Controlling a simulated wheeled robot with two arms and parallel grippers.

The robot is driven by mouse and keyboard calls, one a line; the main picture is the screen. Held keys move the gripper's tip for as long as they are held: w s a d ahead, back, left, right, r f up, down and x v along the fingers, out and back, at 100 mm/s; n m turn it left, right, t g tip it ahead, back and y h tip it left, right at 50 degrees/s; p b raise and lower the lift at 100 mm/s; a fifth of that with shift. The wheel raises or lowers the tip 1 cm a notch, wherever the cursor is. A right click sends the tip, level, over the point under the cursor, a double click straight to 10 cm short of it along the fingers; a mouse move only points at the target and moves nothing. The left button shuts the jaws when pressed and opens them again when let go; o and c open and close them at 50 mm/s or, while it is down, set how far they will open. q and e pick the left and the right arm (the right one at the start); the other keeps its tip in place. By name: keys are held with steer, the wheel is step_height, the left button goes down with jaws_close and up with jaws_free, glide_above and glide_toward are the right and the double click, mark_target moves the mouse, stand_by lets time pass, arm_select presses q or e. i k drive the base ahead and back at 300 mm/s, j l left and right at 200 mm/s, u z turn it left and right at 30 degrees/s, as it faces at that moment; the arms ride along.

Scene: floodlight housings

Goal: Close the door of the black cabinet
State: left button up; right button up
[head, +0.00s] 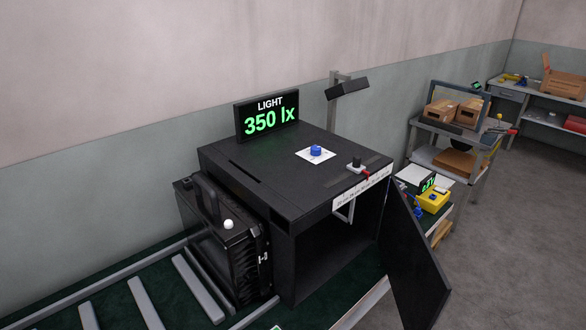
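The black cabinet (283,175) stands on the dark green bench in the middle of the head view. Its door (411,262) is on the right side of the front opening and stands open, swung outward toward the right. The inside of the cabinet (335,245) is dark, and I see nothing lying in it. A light metal handle-like bracket (346,210) shows at the top of the opening. Neither of my grippers is in view.
A black floodlight housing (228,245) stands left of the cabinet by grey rails (146,304). A display reading 350 lx (267,117), a blue knob (316,151) and a small switch (356,164) are on top. A yellow box (433,200) and a cart (440,155) stand behind the door.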

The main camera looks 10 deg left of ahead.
mark_target(421, 289)
steer(key=l+u, duration=0.2)
steer(key=l, duration=0.45)
steer(key=l+u, duration=0.2)
steer(key=l, duration=0.4)
steer(key=k+l+u, duration=0.2)
steer(key=l, duration=0.4)
steer(key=l+u, duration=0.2)
steer(key=l, duration=0.45)
steer(key=k+j+u, duration=0.1)
steer(key=j+u, duration=0.2)
steer(key=j, duration=0.1)
